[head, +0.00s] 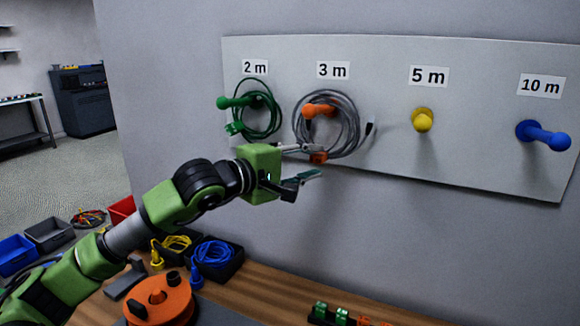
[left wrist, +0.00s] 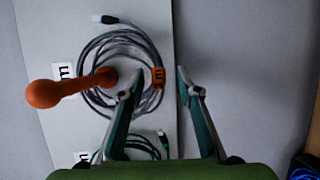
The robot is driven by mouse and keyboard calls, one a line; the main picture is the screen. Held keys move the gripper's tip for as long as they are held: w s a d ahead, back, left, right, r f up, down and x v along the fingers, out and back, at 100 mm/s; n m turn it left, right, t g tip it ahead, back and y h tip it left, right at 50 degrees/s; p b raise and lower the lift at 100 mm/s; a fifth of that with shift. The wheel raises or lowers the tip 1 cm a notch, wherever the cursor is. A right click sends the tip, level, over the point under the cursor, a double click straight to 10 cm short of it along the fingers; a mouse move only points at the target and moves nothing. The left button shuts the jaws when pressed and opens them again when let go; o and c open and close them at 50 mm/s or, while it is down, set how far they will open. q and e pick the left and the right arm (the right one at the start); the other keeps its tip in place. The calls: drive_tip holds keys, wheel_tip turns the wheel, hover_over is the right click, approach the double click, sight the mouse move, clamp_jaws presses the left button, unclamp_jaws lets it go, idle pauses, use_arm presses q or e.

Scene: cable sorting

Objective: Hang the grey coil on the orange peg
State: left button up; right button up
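The grey coil (head: 352,133) hangs on the orange peg (head: 318,110) under the 3 m label, its loops around the peg. An orange tag (head: 318,157) is on the coil's lower part. In the left wrist view the grey coil (left wrist: 92,98) circles the base of the orange peg (left wrist: 60,88). My left gripper (head: 314,163) is open at the coil's lower edge. In the left wrist view the fingers of my left gripper (left wrist: 159,75) stand apart on either side of the tag; contact cannot be told. My right gripper is out of view.
A green coil hangs on the green peg (head: 236,102) to the left. The yellow peg (head: 423,121) and blue peg (head: 545,134) are bare. Below, the wooden table (head: 270,290) holds an orange reel (head: 160,298) and bins with yellow (head: 172,245) and blue (head: 213,253) cables.

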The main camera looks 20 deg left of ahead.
use_arm(q)
drive_tip(key=v, duration=1)
drive_tip(key=shift+s, duration=0.15)
